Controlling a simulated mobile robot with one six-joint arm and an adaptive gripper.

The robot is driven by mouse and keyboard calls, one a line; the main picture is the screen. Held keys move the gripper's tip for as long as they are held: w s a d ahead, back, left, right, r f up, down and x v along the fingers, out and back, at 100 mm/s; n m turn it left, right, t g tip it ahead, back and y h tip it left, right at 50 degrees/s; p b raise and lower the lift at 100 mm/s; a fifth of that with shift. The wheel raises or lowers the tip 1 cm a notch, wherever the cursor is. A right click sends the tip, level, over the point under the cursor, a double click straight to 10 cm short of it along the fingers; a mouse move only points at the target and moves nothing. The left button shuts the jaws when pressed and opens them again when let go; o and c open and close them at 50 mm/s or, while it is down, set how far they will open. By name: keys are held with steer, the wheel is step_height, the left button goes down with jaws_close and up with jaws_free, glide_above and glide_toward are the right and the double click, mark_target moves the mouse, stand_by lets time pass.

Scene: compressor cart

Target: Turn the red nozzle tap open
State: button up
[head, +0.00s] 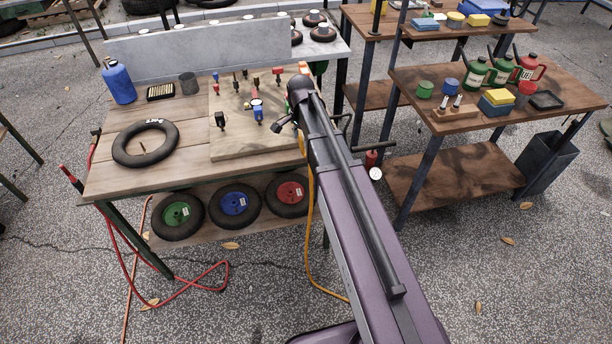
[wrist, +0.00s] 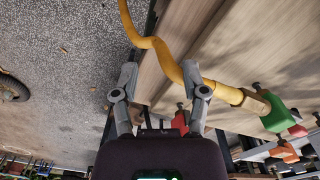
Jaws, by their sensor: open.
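A wooden board (head: 235,148) on the cart bench carries several small taps with coloured handles. A red-handled tap (head: 277,74) stands near its back right, and a blue-handled one (head: 258,114) nearer the front. I cannot tell for certain which red part is the nozzle tap. In the wrist view a red part (wrist: 181,121) shows low between my fingers, partly hidden, and a green part (wrist: 274,114) sits at the right by a brass-ended yellow hose (wrist: 160,48). My gripper (wrist: 160,78) is open, with nothing seen held.
Wheels (head: 235,204) fill the lower shelf. A red hose (head: 190,287) lies on the ground. A second table (head: 420,90) with cans stands right.

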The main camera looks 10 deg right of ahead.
steer(key=s+f+n+b, duration=0.3)
steer(key=s+f+b, duration=0.2)
steer(key=f+b, duration=0.3)
steer(key=shift+s+f+b, duration=0.35)
steer(key=shift+f, duration=0.35)
stand_by(0.4)
steer(key=s+n, duration=0.9)
steer(key=s, duration=0.4)
step_height(320, 180, up, 14)
steer(key=p, duration=1.3)
steer(key=shift+f+p, duration=0.15)
steer(key=shift+p, duration=0.15)
